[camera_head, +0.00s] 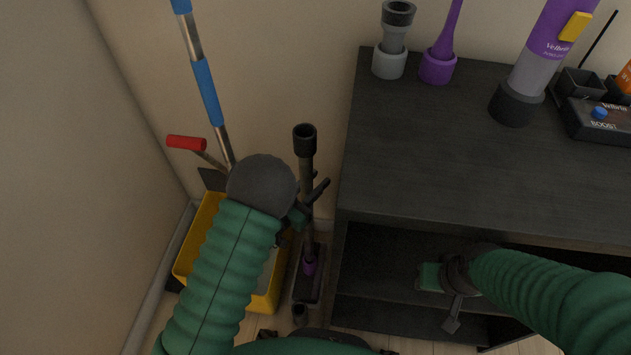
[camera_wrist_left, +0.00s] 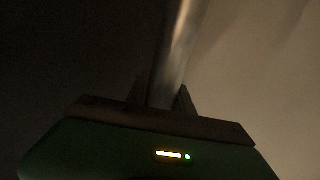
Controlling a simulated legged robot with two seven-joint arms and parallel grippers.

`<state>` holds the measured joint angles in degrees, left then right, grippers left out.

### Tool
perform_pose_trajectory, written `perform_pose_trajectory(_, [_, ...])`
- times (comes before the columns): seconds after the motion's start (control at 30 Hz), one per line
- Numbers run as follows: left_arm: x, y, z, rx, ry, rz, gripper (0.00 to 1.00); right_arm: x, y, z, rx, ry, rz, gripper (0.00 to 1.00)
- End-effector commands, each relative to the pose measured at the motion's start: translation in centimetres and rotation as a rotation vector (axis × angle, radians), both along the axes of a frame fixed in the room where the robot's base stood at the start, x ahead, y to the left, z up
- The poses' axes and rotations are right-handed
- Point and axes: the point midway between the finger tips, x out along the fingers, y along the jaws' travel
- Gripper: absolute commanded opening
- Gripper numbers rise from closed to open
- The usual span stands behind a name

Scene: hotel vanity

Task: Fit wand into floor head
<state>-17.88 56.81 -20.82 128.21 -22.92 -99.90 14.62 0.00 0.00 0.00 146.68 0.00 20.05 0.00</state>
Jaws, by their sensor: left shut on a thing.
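The wand (camera_head: 306,173) is a thin grey tube with a black socket at its top, standing nearly upright left of the dark cabinet. My left gripper (camera_head: 310,203) is shut on it around mid-length. In the left wrist view the wand (camera_wrist_left: 176,50) runs up from between the fingers. The floor head (camera_head: 308,286) is dark with a purple neck and lies on the floor below the wand. The wand's lower end lines up with the neck; I cannot tell whether it is seated. My right gripper (camera_head: 440,296) is in front of the cabinet's open shelf; its jaw state is unclear.
A yellow bucket (camera_head: 200,235) stands left of the floor head, partly behind my left arm. A blue-and-silver pole (camera_head: 207,90) and a red-handled tool (camera_head: 186,142) lean there. The cabinet top (camera_head: 420,150) holds grey and purple attachments, a purple vacuum (camera_head: 540,60) and a charger.

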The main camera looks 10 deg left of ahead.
Motion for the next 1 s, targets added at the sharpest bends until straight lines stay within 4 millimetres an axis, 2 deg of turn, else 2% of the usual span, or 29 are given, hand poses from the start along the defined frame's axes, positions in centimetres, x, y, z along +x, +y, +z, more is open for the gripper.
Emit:
perform_pose_trajectory(0.67, [0.0, 0.0, -0.6, 0.0, -0.001, 0.0, 0.0, 0.0, 0.0, -0.3, 0.0, 0.0, 0.0, 0.36])
perform_pose_trajectory(1.0, [0.0, 0.0, -1.6, 0.0, -0.001, 0.0, 0.0, 0.0, 0.0, -1.1, 0.0, 0.0, 0.0, 0.36])
